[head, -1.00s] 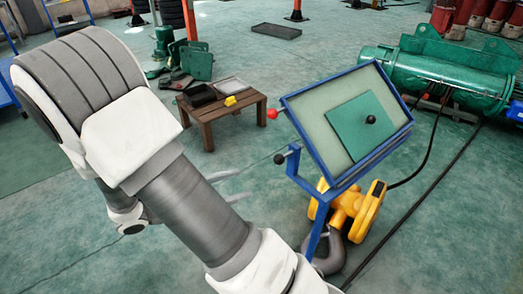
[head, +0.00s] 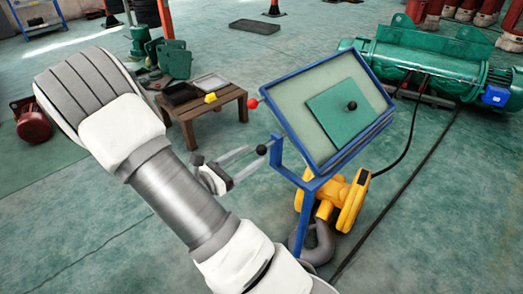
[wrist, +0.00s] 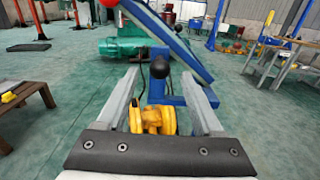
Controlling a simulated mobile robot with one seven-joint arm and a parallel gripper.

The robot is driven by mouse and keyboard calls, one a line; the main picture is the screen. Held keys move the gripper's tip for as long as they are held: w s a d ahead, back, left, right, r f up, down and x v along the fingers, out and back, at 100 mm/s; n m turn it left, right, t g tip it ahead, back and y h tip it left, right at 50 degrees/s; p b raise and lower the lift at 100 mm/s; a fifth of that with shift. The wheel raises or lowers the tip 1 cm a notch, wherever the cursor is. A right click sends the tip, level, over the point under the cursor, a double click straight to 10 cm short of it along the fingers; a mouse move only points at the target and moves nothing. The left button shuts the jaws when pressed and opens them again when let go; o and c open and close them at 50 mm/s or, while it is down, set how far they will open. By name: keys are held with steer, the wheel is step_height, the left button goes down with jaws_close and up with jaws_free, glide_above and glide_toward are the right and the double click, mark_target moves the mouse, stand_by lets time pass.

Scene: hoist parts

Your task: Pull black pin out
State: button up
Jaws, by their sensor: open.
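The black pin has a round black knob (head: 262,149) at the left side of the blue stand (head: 312,185), below the tilted panel. In the wrist view the knob (wrist: 160,68) appears between my two fingers, near their tips. My gripper (head: 257,156) is open, with its fingers pointing at the stand. It also shows open in the wrist view (wrist: 160,78). I see no finger touching the knob. The pin's shaft is hidden behind the knob in the wrist view.
A red knob (head: 253,103) is on the panel's left edge, and another black knob (head: 352,105) is on its green plate. A wooden table (head: 205,112) stands left; a green hoist (head: 430,62) lies behind.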

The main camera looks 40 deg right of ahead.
mark_target(261, 149)
steer(key=d, duration=0.5)
steer(key=shift+w, duration=0.2)
jaws_close()
stand_by(1.2)
